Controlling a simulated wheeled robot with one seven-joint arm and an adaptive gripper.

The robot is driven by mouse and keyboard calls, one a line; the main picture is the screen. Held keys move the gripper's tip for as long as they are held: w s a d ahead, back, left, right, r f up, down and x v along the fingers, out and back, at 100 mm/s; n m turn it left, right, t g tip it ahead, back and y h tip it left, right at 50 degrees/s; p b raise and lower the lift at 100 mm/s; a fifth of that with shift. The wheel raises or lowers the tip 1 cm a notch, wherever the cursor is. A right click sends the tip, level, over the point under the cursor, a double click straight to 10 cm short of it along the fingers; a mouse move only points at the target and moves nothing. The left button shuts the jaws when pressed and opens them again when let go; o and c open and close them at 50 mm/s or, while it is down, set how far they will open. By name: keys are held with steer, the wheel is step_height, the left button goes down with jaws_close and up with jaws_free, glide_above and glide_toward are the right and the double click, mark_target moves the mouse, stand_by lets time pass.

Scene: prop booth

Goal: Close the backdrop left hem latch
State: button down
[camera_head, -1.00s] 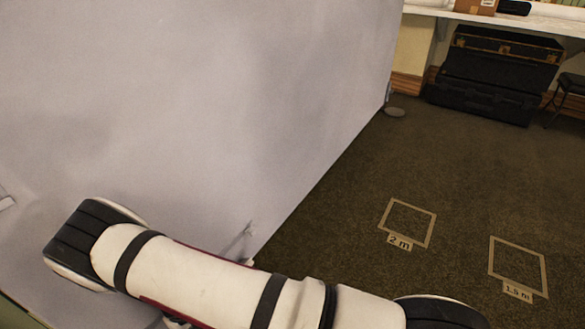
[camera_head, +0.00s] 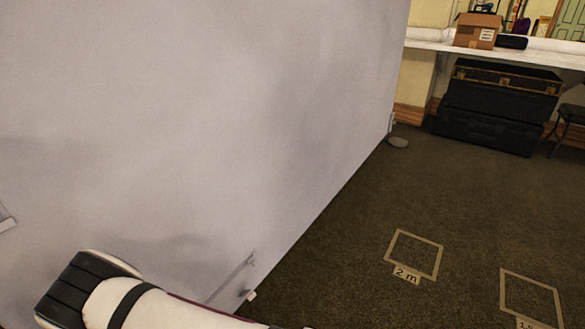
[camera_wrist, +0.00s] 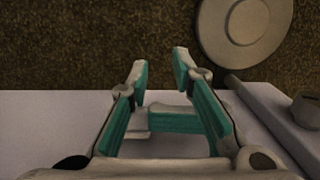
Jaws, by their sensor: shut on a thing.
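The pale grey backdrop (camera_head: 220,120) fills the left of the head view. In the wrist view my gripper (camera_wrist: 160,62) shows two teal-padded fingers with a gap between their tips. A small pale and teal piece (camera_wrist: 172,120) lies between the fingers, low in the gap. My gripper is shut on it, and it appears to be the left hem latch. Its exact angle is hard to tell. A pale surface lies under the fingers. In the head view my arm hides the gripper and the latch.
A round grey disc (camera_wrist: 245,22) and a pale bar (camera_wrist: 275,115) lie close to the right finger. In the head view, a small white piece (camera_head: 251,295) sits at the backdrop's lower edge. Dark carpet with taped squares (camera_head: 414,255) is open at right. Black cases (camera_head: 495,105) stand behind.

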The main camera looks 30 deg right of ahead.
steer(key=shift+t, duration=0.5)
steer(key=w, duration=0.1)
steer(key=w+r, duration=0.1)
steer(key=w, duration=0.1)
steer(key=w+r, duration=0.1)
steer(key=shift+w+d, duration=0.25)
steer(key=shift+w, duration=0.15)
steer(key=shift+s+d, duration=0.25)
steer(key=shift+s+d+p, duration=0.45)
steer(key=shift+s+d, duration=0.05)
steer(key=shift+s, duration=0.2)
steer(key=c, duration=2.2)
jaws_free()
steer(key=shift+s+d+f, duration=0.15)
steer(key=shift+s+d, duration=0.3)
steer(key=shift+s, duration=0.2)
step_height(320, 180, up, 4)
steer(key=p, duration=0.3)
jaws_close()
steer(key=shift+s+a+r+p, duration=0.15)
steer(key=shift+r+p, duration=0.1)
steer(key=shift+r, duration=0.25)
steer(key=shift+w+a+r+p, duration=0.15)
steer(key=shift+r+p, duration=0.1)
steer(key=shift+r, duration=0.2)
steer(key=shift+s, duration=0.15)
steer(key=shift+a, duration=0.1)
